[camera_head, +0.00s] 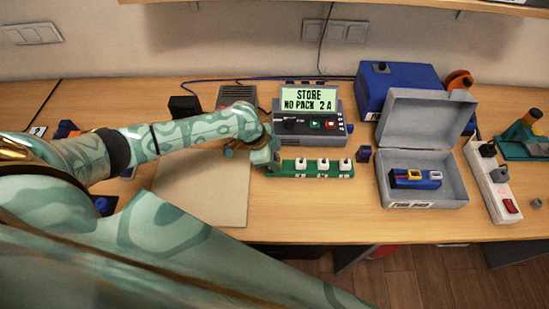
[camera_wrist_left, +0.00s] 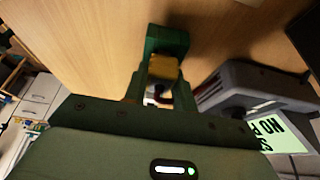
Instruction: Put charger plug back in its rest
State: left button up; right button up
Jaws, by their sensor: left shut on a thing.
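My left gripper (camera_head: 270,156) is at the left end of a green strip (camera_head: 311,175), in front of the charger (camera_head: 295,124). In the left wrist view the gripper (camera_wrist_left: 163,90) is shut on a small yellow plug (camera_wrist_left: 164,67). A green block (camera_wrist_left: 168,40) lies just beyond the plug; I cannot tell whether the plug touches it or sits in it. The plug is hidden by the gripper in the head view. The charger's screen (camera_head: 310,99) reads "STORE NO PACK 2 A". My right gripper is not in view.
Several white-based switches stand along the green strip. An open grey case (camera_head: 450,195) holds a blue pack (camera_head: 413,183). A blue box (camera_head: 392,84) stands behind, and a white power strip (camera_head: 486,170) at the right. A beige mat (camera_head: 205,190) lies under my left arm.

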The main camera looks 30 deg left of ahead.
pick_arm(q)
jog(key=shift+f, duration=0.15)
jog(key=o, duration=1.1)
jog(key=shift+c, duration=0.2)
jog(key=p+v, duration=0.3)
jog(key=v, duration=1.3)
jog(key=shift+a, duration=0.2)
jog(key=shift+s, duration=0.1)
